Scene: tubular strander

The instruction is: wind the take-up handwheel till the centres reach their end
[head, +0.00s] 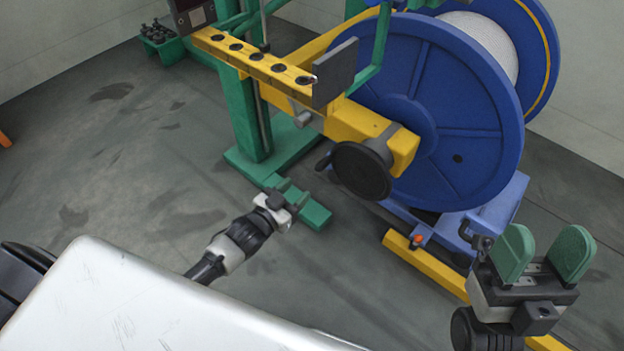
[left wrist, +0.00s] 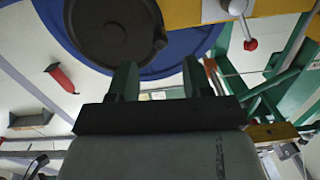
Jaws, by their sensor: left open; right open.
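The take-up handwheel (head: 362,172) is a dark round disc on the end of the yellow beam. A small dark handle (head: 323,163) sticks out at its left rim. The handwheel (left wrist: 112,28) also fills the top of the left wrist view. My left gripper (head: 289,191) is open and empty, below and left of the handwheel and apart from it. Its two fingers (left wrist: 158,80) show apart in the left wrist view. My right gripper (head: 543,252) is open and empty at the lower right, fingers upward. The centres cannot be made out clearly.
A large blue reel (head: 455,120) stands behind the handwheel in a blue and yellow frame. A yellow beam with several dark holes (head: 258,60) ends at a grey plate (head: 335,72). A green post (head: 252,120) stands left. A red-knobbed lever (left wrist: 249,43) shows in the left wrist view.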

